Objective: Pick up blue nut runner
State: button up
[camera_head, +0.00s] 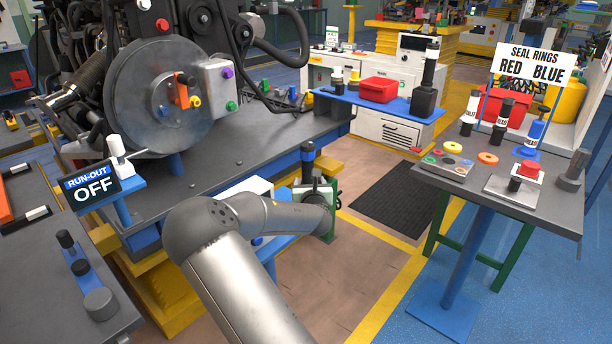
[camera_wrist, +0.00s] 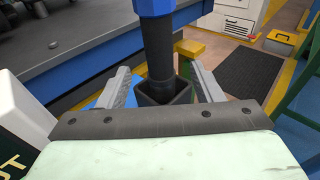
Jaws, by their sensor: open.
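The blue nut runner stands upright, with a blue upper body (camera_wrist: 155,8) and a dark shaft that goes down into a black square socket (camera_wrist: 165,92) in the wrist view. In the head view its blue and black top (camera_head: 308,153) shows just above my gripper. My gripper (camera_wrist: 160,72) is open, with one grey finger to the left of the shaft and the other to the right. The shaft stands between the fingers, with a visible gap to the left one. I cannot tell how close the right finger is. In the head view my arm partly hides the stand below.
A grey workbench (camera_head: 250,155) with a large machine lies to the left. A run-out sign reading OFF (camera_head: 90,187) stands in front of it. A blue shelf (camera_head: 350,98) holds a red bin (camera_head: 379,90). A seal-ring table (camera_head: 460,185) stands right.

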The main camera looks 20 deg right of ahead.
aim_at(307, 169)
jog(key=x, duration=0.9)
jog(key=shift+w+r+p, duration=0.2)
jog(key=shift+p, duration=0.1)
jog(key=shift+c, duration=0.3)
jog(key=c, duration=1)
jog(key=shift+r, duration=0.1)
grip_shut()
notch_tip(307, 169, up, 18)
jog(key=shift+p, duration=0.6)
